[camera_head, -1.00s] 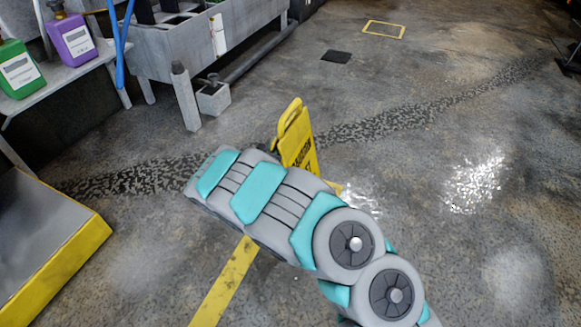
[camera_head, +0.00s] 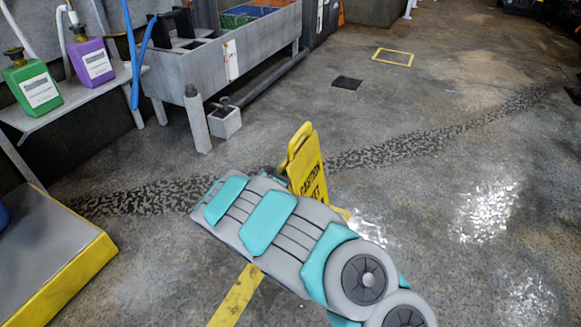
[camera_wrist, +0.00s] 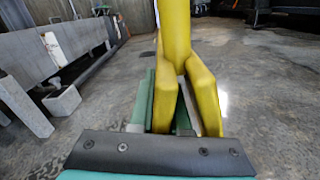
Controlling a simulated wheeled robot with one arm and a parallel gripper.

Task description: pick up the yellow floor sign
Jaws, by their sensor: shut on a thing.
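The yellow floor sign (camera_head: 308,170) stands upright on the floor beyond my arm in the head view, with dark lettering on its face. My arm hides its lower part. In the wrist view the sign (camera_wrist: 203,90) rises close in front of the camera, its yellow top and two legs filling the middle. My gripper (camera_wrist: 165,110) is shut on the sign, with teal finger parts against its left leg.
A low platform with a yellow edge (camera_head: 66,284) is at the left. A grey basin (camera_head: 225,65) and a shelf with green (camera_head: 32,85) and purple (camera_head: 90,55) bottles stand at the back left. A grey post (camera_head: 197,122) stands before the basin. Floor at the right is clear.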

